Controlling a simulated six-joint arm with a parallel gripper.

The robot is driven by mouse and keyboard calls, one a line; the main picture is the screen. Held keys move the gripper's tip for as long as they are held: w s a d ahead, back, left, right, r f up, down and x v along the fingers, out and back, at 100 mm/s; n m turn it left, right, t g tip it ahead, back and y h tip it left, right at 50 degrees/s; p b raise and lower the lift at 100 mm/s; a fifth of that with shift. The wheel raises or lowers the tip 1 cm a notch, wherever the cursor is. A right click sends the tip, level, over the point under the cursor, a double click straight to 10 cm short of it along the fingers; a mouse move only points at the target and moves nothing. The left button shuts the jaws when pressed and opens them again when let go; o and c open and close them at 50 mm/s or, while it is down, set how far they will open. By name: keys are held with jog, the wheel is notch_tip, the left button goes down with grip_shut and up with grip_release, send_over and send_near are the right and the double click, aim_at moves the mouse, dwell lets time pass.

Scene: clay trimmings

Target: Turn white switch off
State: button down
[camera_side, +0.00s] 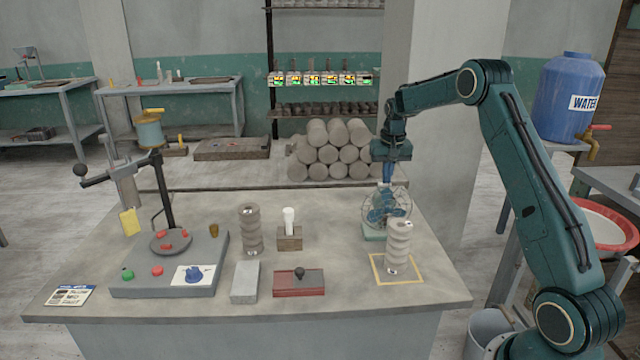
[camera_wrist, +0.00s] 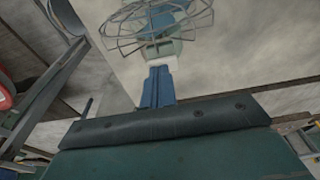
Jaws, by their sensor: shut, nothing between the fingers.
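A white upright lever (camera_side: 289,217), the only white switch-like thing I make out, stands on a small brown block (camera_side: 289,239) near the middle of the table; its on or off side cannot be told. My gripper (camera_side: 387,181) points down at the right, above a small blue desk fan (camera_side: 376,233) with a wire cage, well to the right of the lever. In the wrist view, my blue fingers (camera_wrist: 157,72) are together with nothing between them, and the fan cage (camera_wrist: 160,22) shows just beyond them. The lever is not visible in the wrist view.
A ribbed clay column (camera_side: 250,229) stands left of the lever, another (camera_side: 398,246) on a yellow-outlined square in front of the fan. A red block with a black knob (camera_side: 299,281), a grey block (camera_side: 245,282) and a grey button panel (camera_side: 165,290) lie at front and left.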

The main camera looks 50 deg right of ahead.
jog(key=shift+r, duration=3.4)
